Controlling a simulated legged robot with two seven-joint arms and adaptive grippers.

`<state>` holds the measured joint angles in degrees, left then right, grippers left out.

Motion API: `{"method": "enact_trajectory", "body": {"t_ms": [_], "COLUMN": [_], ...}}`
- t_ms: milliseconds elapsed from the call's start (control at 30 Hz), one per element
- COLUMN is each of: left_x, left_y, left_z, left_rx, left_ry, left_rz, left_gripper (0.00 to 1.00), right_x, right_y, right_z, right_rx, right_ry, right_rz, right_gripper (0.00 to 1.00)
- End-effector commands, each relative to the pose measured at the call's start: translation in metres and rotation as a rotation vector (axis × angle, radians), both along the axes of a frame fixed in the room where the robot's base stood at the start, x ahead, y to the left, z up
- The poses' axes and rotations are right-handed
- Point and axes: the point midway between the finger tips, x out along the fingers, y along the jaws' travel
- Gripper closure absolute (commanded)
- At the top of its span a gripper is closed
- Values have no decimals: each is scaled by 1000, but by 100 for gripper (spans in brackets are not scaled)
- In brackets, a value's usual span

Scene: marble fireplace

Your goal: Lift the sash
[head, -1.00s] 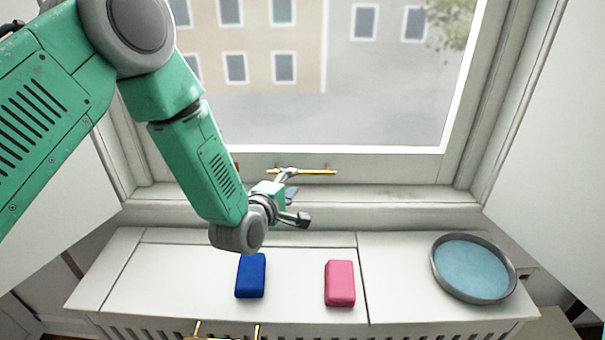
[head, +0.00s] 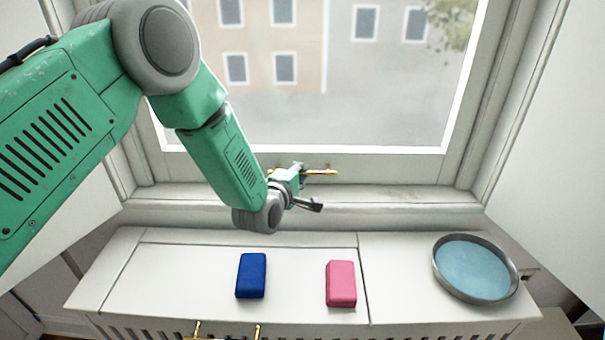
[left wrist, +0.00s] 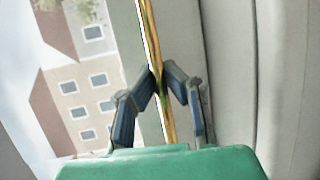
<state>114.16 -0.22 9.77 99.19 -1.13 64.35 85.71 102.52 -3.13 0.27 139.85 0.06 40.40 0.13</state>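The window sash (head: 400,166) is a pale frame with a large pane, its lower rail just above the sill. A thin brass handle (head: 320,172) is fixed along that rail; in the left wrist view the brass bar (left wrist: 150,35) runs nearly upright through the picture. My left gripper (head: 299,169) is at the left part of the handle. In the left wrist view its two dark fingers (left wrist: 162,72) come together on the bar, one from each side, covering a little of it. The exact contact is hard to see. My right gripper is not in view.
On the white ledge below the sill stand a blue block (head: 251,275), a pink block (head: 341,283) and a round grey-rimmed tray with a blue inside (head: 438,264). White panels flank the window. A brass fitting (head: 197,329) shows at the ledge's front edge.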

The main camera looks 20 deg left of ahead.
Motion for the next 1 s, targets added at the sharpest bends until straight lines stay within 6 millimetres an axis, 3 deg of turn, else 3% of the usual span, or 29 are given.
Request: {"method": "enact_trajectory", "body": {"t_ms": [167,367,1000], "left_x": [-1,-1,-1], "left_y": [1,1,1], "left_z": [3,39,258], "left_rx": [0,-2,-3], "left_ry": [4,-3,-7], "left_rz": [1,2,3], "left_gripper": [100,100,100], "right_x": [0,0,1], "right_y": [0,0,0], "right_z": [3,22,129], "right_rx": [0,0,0], "right_ry": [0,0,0], "right_rz": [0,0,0], "right_gripper": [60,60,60]}}
